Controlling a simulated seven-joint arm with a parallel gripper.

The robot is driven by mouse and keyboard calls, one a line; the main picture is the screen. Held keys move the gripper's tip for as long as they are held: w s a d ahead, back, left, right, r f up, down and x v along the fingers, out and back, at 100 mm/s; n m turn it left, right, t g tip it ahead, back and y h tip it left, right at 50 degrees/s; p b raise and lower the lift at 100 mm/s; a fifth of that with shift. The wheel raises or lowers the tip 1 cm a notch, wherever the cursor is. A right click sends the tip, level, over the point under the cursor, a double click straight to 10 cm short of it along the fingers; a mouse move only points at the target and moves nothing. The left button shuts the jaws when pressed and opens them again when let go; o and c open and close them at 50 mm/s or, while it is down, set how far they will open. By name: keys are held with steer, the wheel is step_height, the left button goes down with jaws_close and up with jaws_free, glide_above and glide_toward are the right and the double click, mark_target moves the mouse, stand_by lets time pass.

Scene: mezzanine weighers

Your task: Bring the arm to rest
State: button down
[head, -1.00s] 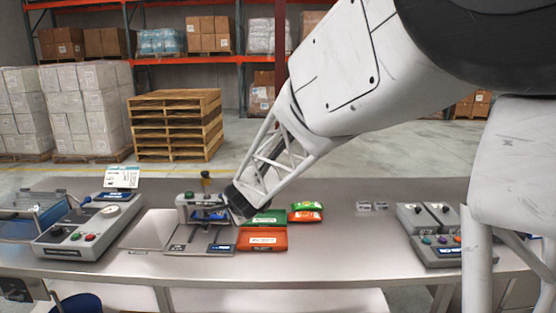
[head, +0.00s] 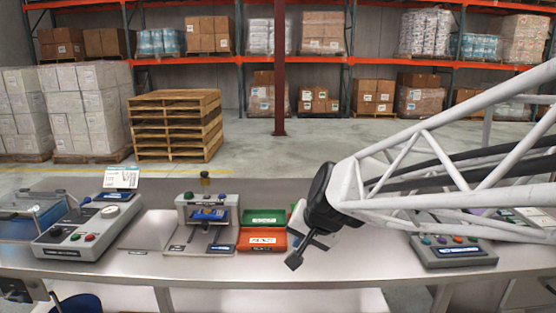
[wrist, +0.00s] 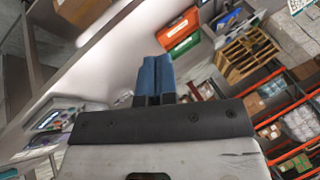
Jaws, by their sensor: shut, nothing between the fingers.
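My gripper (head: 294,262) is over the right-middle of the grey bench (head: 365,265) in the head view, pointing down and left. Its fingers are together with nothing between them. In the wrist view the blue-tipped fingers (wrist: 154,78) show side by side at the centre. My arm comes in from the right edge of the head view and hides part of the bench there.
A green tray (head: 265,217) and an orange tray (head: 255,240) lie just left of my gripper. A weighing stand (head: 195,202) holds a blue item (head: 209,214). Control boxes stand at the left (head: 75,238) and right (head: 455,253). The bench front-centre is clear.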

steer(key=s+d+f+n+g+h, duration=0.1)
steer(key=s+d+h, duration=0.1)
steer(key=s+d, duration=0.4)
steer(key=s+d+f+n+g+h, duration=0.1)
steer(key=s+d, duration=0.6)
steer(key=s, duration=0.7)
steer(key=shift+s+d+f+n+g+h, duration=0.25)
steer(key=shift+n+g+h, duration=0.15)
steer(key=shift+n+h, duration=0.1)
